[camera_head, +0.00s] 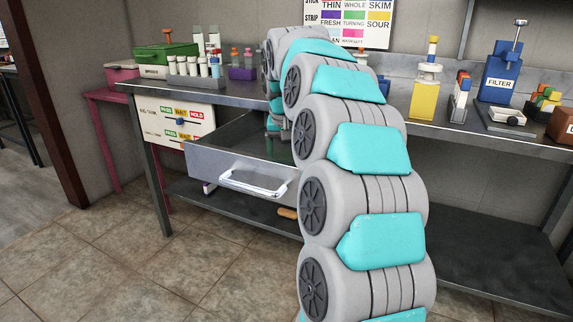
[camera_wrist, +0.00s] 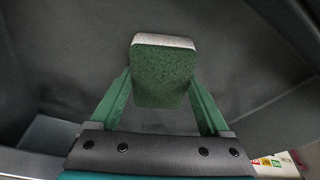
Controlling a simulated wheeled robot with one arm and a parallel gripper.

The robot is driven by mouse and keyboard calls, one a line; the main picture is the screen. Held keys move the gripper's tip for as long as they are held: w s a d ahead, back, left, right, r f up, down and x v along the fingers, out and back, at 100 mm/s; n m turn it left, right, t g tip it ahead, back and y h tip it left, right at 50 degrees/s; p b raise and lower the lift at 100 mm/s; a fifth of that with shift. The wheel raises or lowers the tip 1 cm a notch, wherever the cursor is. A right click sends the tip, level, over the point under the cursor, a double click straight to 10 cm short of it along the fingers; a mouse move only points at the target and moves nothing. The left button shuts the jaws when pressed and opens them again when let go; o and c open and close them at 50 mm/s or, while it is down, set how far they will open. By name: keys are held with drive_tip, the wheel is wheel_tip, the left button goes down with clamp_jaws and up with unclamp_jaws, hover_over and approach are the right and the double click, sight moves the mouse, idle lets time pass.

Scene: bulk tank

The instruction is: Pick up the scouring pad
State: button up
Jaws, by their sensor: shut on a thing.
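The scouring pad (camera_wrist: 162,78) is a green speckled block with a pale grey edge, in the middle of the wrist view. My gripper (camera_wrist: 160,92) has its two green fingers on either side of the pad and is shut on it. Dark grey walls of the open drawer (camera_head: 232,168) surround the pad in the wrist view. I cannot tell whether the pad touches the drawer's floor. In the head view my arm reaches down to the drawer and hides the pad and the fingertips.
The drawer, with a white handle (camera_head: 252,185), stands pulled out under the metal bench (camera_head: 240,96). On the bench are a green box (camera_head: 165,58), white bottles, a yellow dispenser (camera_head: 425,95) and a blue filter unit (camera_head: 500,75). A lower shelf (camera_head: 470,245) runs beneath. The tiled floor in front is clear.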

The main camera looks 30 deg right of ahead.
sight(286, 159)
drive_tip(key=c, duration=0.6)
drive_tip(key=shift+r, duration=0.1)
wheel_tip(286, 159, up, 9)
drive_tip(key=shift+f, duration=0.1)
drive_tip(key=shift+r, duration=0.5)
